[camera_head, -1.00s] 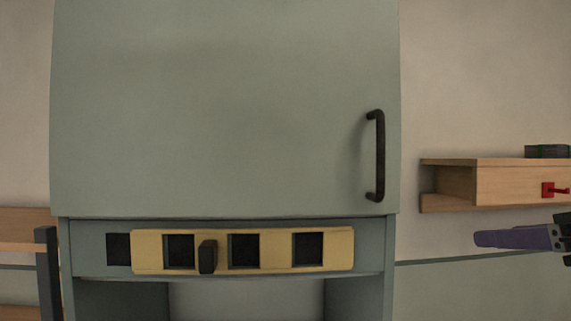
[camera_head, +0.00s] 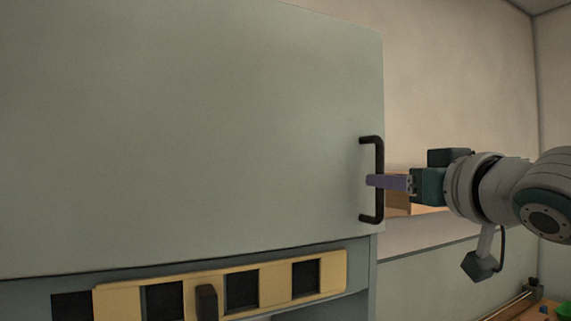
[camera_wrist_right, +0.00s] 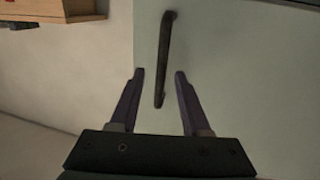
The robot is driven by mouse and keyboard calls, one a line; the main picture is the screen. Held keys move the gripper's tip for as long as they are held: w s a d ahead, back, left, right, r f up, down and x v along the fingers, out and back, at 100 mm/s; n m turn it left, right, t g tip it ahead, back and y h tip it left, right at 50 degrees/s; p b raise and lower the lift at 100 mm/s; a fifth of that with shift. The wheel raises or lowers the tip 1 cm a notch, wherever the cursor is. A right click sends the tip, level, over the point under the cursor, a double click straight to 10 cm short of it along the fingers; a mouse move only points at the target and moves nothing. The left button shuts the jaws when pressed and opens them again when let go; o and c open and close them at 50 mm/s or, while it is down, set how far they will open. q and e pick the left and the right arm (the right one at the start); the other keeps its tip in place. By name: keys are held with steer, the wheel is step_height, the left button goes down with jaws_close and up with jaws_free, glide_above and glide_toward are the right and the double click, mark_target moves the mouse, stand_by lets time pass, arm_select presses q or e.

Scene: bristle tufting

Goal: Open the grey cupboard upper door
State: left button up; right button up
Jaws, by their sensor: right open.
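The grey cupboard upper door (camera_head: 200,130) fills much of the head view and looks shut. Its black bar handle (camera_head: 378,205) stands upright near the door's right edge. My right gripper (camera_head: 370,181) comes in from the right, with its purple fingers at the handle's middle height. In the right wrist view the gripper (camera_wrist_right: 159,72) is open, and the dark handle (camera_wrist_right: 165,45) lies between the two fingers, with a gap on either side. Whether a finger touches the handle cannot be told. My left gripper is not in view.
Below the door is a yellow panel (camera_head: 130,305) with several dark square openings and a black knob (camera_head: 207,303). A wooden wall box (camera_head: 398,207) is partly hidden behind my right gripper; it also shows in the wrist view (camera_wrist_right: 85,8).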

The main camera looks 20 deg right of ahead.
mark_target(380, 212)
steer(key=shift+w+d+p, duration=0.15)
steer(key=shift+w+p, duration=0.5)
steer(key=shift+w, duration=1.05)
jaws_close()
